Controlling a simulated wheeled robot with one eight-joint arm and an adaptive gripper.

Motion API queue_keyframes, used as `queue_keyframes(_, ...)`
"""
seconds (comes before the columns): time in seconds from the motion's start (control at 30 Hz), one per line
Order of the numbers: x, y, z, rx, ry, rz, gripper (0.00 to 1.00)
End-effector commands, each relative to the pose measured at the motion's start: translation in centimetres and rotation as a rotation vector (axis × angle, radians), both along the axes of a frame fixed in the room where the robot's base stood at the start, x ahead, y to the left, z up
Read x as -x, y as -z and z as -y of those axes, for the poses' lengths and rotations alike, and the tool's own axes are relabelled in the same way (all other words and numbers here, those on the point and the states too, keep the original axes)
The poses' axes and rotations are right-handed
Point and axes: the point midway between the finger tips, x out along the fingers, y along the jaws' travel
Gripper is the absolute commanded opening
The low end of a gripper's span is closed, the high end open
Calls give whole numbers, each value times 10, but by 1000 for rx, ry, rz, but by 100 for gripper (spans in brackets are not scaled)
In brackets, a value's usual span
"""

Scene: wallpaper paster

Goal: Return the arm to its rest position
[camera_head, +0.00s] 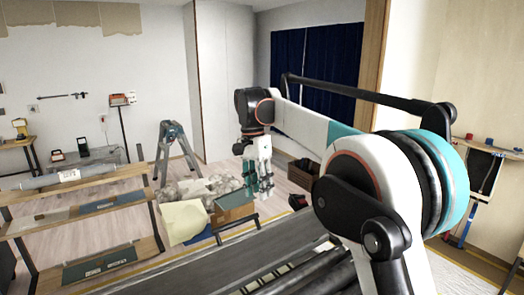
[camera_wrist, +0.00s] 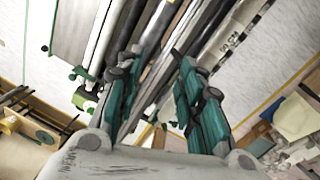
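My arm (camera_head: 306,124) reaches from the right foreground toward the middle of the head view, with its elbow large and near. My gripper (camera_head: 260,190) hangs fingers down at the arm's far end, beyond the long dark machine. In the wrist view my gripper (camera_wrist: 160,72) has its green and grey fingers spread apart. I see no object held between them. Long rollers and bars of the machine (camera_wrist: 150,50) show behind the fingers. My arm covers part of the right side of the head view.
The dark pasting machine (camera_head: 225,260) spans the lower middle. A wooden rack (camera_head: 85,210) with rolls and boards stands left. A stepladder (camera_head: 175,150), crumpled paper sheets (camera_head: 185,218) and a box (camera_head: 232,205) are beyond. A dark curtain (camera_head: 335,60) hangs behind. Some floor is bare at left (camera_head: 95,235).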

Motion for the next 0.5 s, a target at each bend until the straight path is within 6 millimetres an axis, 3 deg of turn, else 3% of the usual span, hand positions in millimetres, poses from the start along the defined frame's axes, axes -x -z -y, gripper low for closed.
queue_keyframes(0.27, 47, -8, 57, -66, -157, 129, 35)
queue_keyframes(0.5, 98, 0, 101, -89, -293, 248, 35)
